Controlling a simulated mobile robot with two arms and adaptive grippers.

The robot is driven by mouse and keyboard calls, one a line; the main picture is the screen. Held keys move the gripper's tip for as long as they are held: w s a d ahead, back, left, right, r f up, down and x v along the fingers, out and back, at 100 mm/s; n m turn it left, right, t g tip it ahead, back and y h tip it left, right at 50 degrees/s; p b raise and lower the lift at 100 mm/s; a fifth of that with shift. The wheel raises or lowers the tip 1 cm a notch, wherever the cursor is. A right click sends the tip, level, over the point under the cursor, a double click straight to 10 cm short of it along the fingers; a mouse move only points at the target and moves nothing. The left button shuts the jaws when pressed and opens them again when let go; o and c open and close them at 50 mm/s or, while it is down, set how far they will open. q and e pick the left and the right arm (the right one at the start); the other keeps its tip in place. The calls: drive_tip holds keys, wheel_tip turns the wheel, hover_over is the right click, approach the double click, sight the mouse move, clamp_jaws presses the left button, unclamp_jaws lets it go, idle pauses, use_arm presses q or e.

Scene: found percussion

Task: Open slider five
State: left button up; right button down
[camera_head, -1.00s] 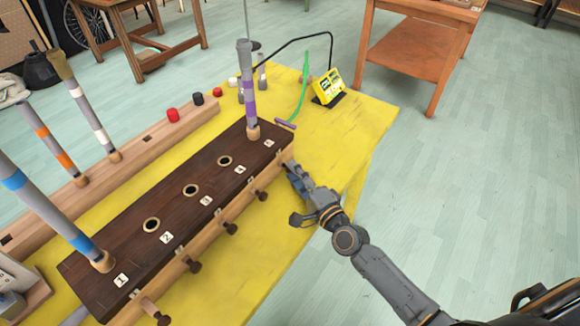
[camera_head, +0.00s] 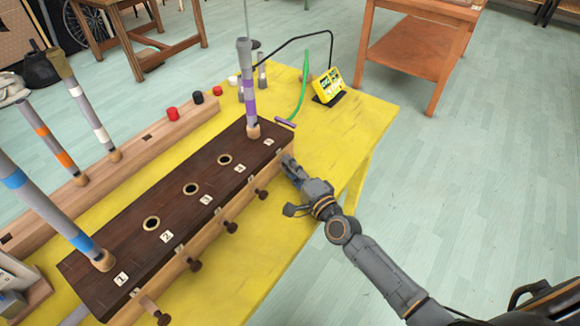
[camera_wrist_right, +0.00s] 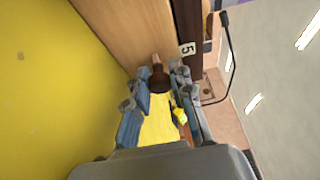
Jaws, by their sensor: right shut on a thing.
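The dark-topped wooden box (camera_head: 215,178) has numbered labels along its edge and a row of brown knobs on its side. Slider five's brown knob (camera_wrist_right: 158,74) shows in the right wrist view beside the "5" label (camera_wrist_right: 187,49). My right gripper (camera_head: 288,160) is at the box's far end, and its fingers (camera_wrist_right: 160,84) are shut on that knob. In the head view the gripper hides the knob. A grey tube with purple bands (camera_head: 247,90) stands upright in the hole at label five. My left gripper is not in view.
Other slider knobs (camera_head: 231,227) line the box side; slider one's knob (camera_head: 162,318) sticks out on its rod. A blue-banded tube (camera_head: 40,213) stands at label one. A yellow device (camera_head: 328,86) sits on the yellow table (camera_head: 350,120), which is clear right of the box.

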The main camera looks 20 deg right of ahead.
drive_tip(key=shift+s+d, duration=0.9)
drive_tip(key=shift+s, duration=0.25)
drive_tip(key=c, duration=1.4)
unclamp_jaws()
drive_tip(key=v, duration=1.2)
